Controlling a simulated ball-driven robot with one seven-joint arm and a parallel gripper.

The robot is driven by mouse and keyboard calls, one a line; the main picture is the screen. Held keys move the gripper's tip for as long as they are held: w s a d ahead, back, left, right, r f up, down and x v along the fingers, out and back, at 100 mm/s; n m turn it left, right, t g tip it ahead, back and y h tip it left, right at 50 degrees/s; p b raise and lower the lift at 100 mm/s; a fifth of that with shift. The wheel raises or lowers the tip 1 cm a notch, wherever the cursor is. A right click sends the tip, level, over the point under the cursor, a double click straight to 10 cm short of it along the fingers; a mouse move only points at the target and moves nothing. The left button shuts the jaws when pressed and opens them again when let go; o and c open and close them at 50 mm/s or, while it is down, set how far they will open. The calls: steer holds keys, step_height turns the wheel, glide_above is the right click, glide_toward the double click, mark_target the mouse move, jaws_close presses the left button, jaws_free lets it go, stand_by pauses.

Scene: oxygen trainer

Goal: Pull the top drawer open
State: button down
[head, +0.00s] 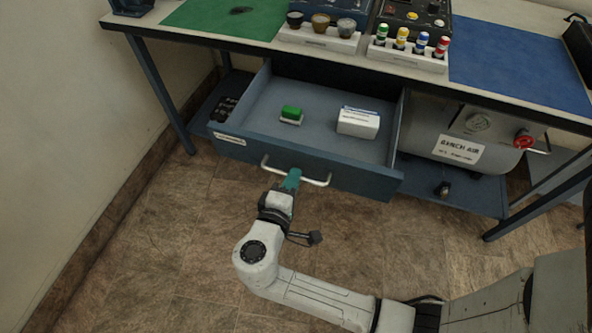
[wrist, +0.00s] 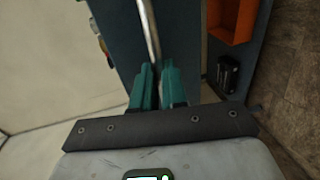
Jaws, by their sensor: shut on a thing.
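The blue top drawer (head: 300,157) under the workbench is pulled well out, and its inside shows in the head view. Its pale bar handle (head: 318,182) runs across the front panel. My gripper (head: 292,176) has teal fingers and is at the handle, near the middle of the bar. In the wrist view the handle (wrist: 150,35) runs down to between the teal fingers of my gripper (wrist: 158,80), which are shut on it. The fingers hide part of the bar.
Inside the drawer are a green-topped block (head: 291,113) and a white box (head: 358,123). A bench air tank (head: 462,135) with a red valve sits on the lower shelf at right. The floor in front is clear.

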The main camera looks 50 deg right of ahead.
stand_by(0.3)
steer(key=c, duration=1.2)
jaws_free()
steer(key=shift+o, duration=0.2)
steer(key=shift+a, duration=0.1)
steer(key=v, duration=1)
steer(key=shift+s+a, duration=0.15)
steer(key=shift+a, duration=0.15)
steer(key=s+d+f+m+g+y+p, duration=0.2)
steer(key=s+d+y, duration=0.2)
steer(key=s+y, duration=0.2)
steer(key=s+d+f+m+g+y+p, duration=0.1)
steer(key=s+d+m+g+y+p, duration=0.1)
steer(key=s+d+y, duration=0.2)
steer(key=s+y, duration=0.2)
steer(key=y, duration=0.2)
steer(key=shift+f, duration=0.4)
